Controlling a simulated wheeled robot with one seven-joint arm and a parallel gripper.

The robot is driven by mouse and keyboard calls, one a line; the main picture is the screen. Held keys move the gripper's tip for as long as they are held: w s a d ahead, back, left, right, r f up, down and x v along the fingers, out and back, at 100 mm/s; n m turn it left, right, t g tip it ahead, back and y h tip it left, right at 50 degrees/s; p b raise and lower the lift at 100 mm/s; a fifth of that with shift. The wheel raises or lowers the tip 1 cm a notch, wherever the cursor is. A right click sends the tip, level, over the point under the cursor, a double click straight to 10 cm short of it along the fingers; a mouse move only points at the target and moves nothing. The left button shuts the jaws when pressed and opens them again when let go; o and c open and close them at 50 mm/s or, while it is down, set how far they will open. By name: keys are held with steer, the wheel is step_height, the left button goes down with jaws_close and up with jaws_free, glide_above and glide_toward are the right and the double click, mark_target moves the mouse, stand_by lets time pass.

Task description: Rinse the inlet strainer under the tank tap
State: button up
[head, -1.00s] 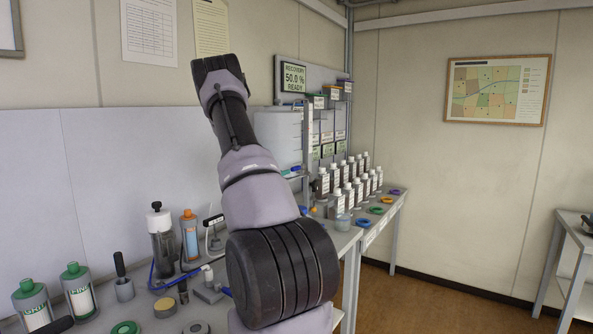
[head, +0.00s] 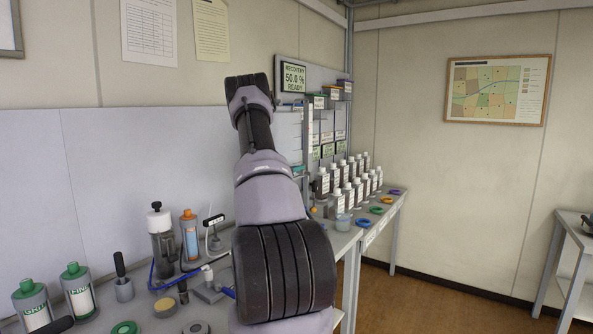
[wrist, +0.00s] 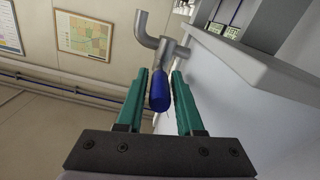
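In the wrist view, a grey metal tap (wrist: 172,47) has a bent spout and a blue lever (wrist: 160,90) pointing toward me. My gripper (wrist: 160,75) is open, its two green fingers on either side of the lever with a visible gap at each side. I cannot tell how far the fingertips are from the tap body. In the head view, the pale tank (head: 288,135) is mostly hidden behind my arm, and so are the tap and most of my gripper. I cannot make out the inlet strainer for certain in either view.
A screen (head: 294,78) reads "RECOVERY 50.0 % READY". Several bottles (head: 347,185) and coloured rings (head: 376,210) stand on the right bench. Green-capped bottles (head: 78,290), a pump-like cylinder (head: 161,240) and an orange-topped cylinder (head: 190,236) crowd the left bench. The floor (head: 450,300) at right is clear.

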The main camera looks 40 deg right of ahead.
jaws_close()
stand_by(1.4)
